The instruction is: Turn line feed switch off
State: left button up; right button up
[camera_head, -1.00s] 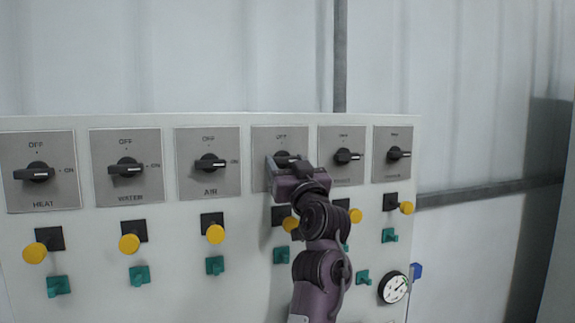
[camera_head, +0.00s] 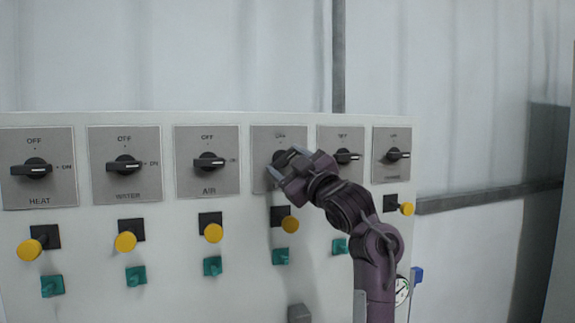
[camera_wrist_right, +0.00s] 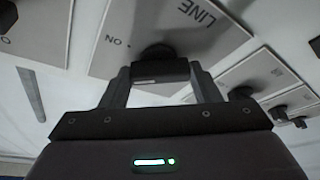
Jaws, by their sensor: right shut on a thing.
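The line feed switch is a black rotary knob on a grey plate (camera_head: 262,182), fourth from the left on the panel. In the right wrist view its plate (camera_wrist_right: 117,36) reads LINE and ON, and the knob (camera_wrist_right: 160,68) sits between the fingers. My right gripper (camera_head: 282,165) is at this knob and shut on it, its fingers now slanted. The gripper hides much of the knob and the plate's lower lettering in the head view. My left gripper is not in view.
Similar switches stand beside it: heat (camera_head: 33,169), water (camera_head: 124,166) and air (camera_head: 208,163) to the left, two more to the right. Yellow knobs (camera_head: 126,242) and green switches (camera_head: 136,276) stick out below. A gauge (camera_head: 402,291) is partly hidden by my arm.

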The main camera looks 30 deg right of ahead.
jog(key=n+g+y+p, duration=0.1)
jog(key=n, duration=0.2)
jog(key=n+g+y+p, duration=0.1)
jog(key=n, duration=0.2)
jog(key=shift+d+r+n+p, duration=0.2)
jog(key=shift+n+p, duration=0.15)
jog(key=shift+n, duration=0.05)
jog(key=n+g+p, duration=0.1)
jog(key=n, duration=0.1)
jog(key=n+p, duration=0.1)
jog(key=n, duration=0.1)
jog(key=shift+n+g+y+p, duration=0.4)
jog(key=shift+n, duration=0.3)
jog(key=o, duration=1)
jog(key=shift+w, duration=0.15)
